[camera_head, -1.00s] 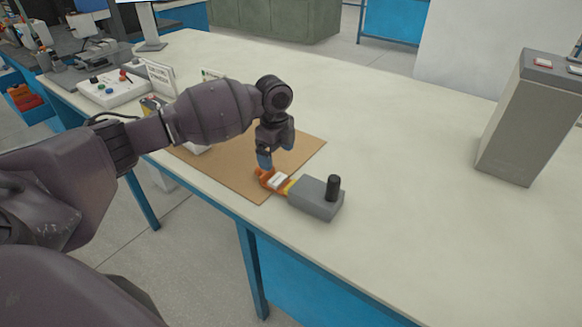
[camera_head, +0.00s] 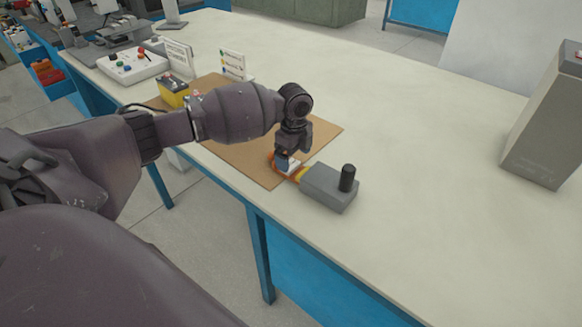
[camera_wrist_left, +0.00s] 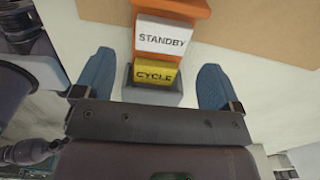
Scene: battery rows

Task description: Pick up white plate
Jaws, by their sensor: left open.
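The white plate (camera_wrist_left: 165,37), lettered STANDBY, sits between an orange part and a yellow CYCLE plate (camera_wrist_left: 155,74) in the left wrist view. In the head view the white plate (camera_head: 291,168) is partly hidden by my left gripper (camera_head: 282,160). The left gripper is open and pointing down at the row. In the wrist view its two blue fingers (camera_wrist_left: 155,83) are apart, one on each side of the yellow plate, with the white plate just beyond. Nothing is held. My right gripper is not seen.
A grey box (camera_head: 328,187) with a black knob adjoins the row's near end. A brown mat (camera_head: 320,134) lies under the arm. A yellow block (camera_head: 172,92) and small signs (camera_head: 232,65) stand behind. A grey housing (camera_head: 545,130) stands at right; the table between is clear.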

